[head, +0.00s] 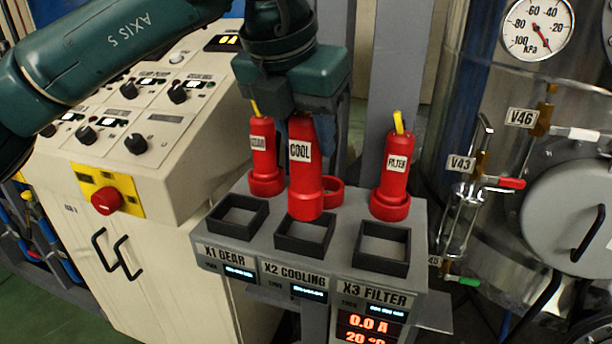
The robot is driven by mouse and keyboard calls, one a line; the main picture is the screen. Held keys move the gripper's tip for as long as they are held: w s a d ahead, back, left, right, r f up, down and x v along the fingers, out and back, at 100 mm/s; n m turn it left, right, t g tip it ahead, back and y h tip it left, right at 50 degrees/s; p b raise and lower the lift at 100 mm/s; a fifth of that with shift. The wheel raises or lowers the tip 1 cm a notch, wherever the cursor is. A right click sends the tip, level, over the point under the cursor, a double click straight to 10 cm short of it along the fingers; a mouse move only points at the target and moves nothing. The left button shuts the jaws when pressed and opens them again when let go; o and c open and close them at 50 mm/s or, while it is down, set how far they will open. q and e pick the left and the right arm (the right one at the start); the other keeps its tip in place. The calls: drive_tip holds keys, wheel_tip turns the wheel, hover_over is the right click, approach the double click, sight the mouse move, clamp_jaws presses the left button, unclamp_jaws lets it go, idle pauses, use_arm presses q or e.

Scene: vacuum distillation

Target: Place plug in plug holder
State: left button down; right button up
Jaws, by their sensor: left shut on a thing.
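My left gripper (297,104) is shut on the red plug labelled COOL (305,182), gripping its top. The plug hangs roughly upright, its lower end just above or at the back of the square black holder (302,247) marked X2 COOLING; I cannot tell whether it touches. Two more black holders, X1 GEAR (234,232) and X3 FILTER (380,265), stand either side and look empty. A red plug labelled FILTER (394,172) and another red plug (264,163), its label hard to read, stand behind them. My right gripper is out of view.
A red ring-shaped socket (333,190) shows behind the held plug on the grey stand (432,235). A control console (165,165) with knobs and a red emergency button (107,201) is at left. Steel vessel, valves and a pressure gauge (538,28) are at right.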

sight(306, 170)
use_arm(q)
drive_tip(key=shift+f, duration=0.75)
wheel_tip(306, 170, down, 3)
drive_tip(key=shift+f+p, duration=0.1)
drive_tip(key=shift+p, duration=0.25)
drive_tip(key=shift+f, duration=0.2)
drive_tip(key=shift+f, duration=0.1)
drive_tip(key=c, duration=1.3)
unclamp_jaws()
drive_tip(key=shift+c, duration=0.2)
drive_tip(key=o, duration=0.4)
